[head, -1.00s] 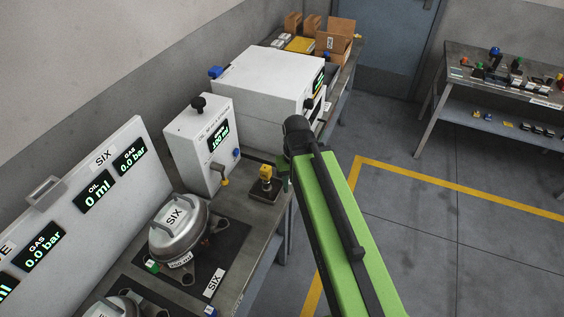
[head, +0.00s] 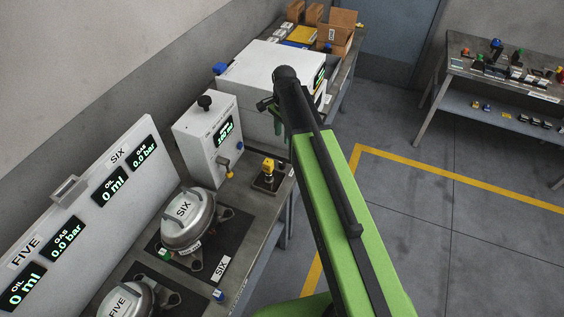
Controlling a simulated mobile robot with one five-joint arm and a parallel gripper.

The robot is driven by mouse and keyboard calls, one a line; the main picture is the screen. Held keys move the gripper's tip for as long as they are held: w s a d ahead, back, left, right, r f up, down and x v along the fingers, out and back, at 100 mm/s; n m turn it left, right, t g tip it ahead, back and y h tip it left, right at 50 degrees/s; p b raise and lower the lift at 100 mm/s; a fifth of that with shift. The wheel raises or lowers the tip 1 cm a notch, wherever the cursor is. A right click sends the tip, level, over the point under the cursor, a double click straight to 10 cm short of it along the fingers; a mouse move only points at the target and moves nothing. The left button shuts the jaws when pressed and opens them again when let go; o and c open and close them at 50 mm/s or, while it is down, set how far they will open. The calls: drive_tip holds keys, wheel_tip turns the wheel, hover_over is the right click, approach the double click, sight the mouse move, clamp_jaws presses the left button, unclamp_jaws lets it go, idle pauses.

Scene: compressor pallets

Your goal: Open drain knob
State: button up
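No part is labelled as the drain knob, so I cannot tell which it is. A white unit (head: 190,139) with a green display stands on the bench; it has a black knob (head: 205,102) on top, a small blue knob (head: 239,145) and a yellow-tipped spout (head: 229,174) on its side. The silver compressor marked SIX (head: 190,222) sits in front of it, with a green fitting (head: 164,254) low at its left. My gripper (head: 270,110) is at the end of my green arm, beside the large white box. It is mostly hidden behind the arm; its jaws are unclear.
A large white box (head: 262,68) with a blue knob (head: 220,68) stands behind the unit. A yellow-topped part on a dark base (head: 268,173) stands near the bench edge. Another compressor, FIVE (head: 122,304), is at lower left. Open floor (head: 430,220) lies right.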

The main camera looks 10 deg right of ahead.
sight(282, 163)
drive_tip(key=f+b, duration=1.6)
drive_tip(key=shift+w+a+f, duration=0.1)
drive_tip(key=shift+w+f, duration=0.1)
drive_tip(key=shift+f, duration=0.2)
drive_tip(key=shift+r, duration=0.1)
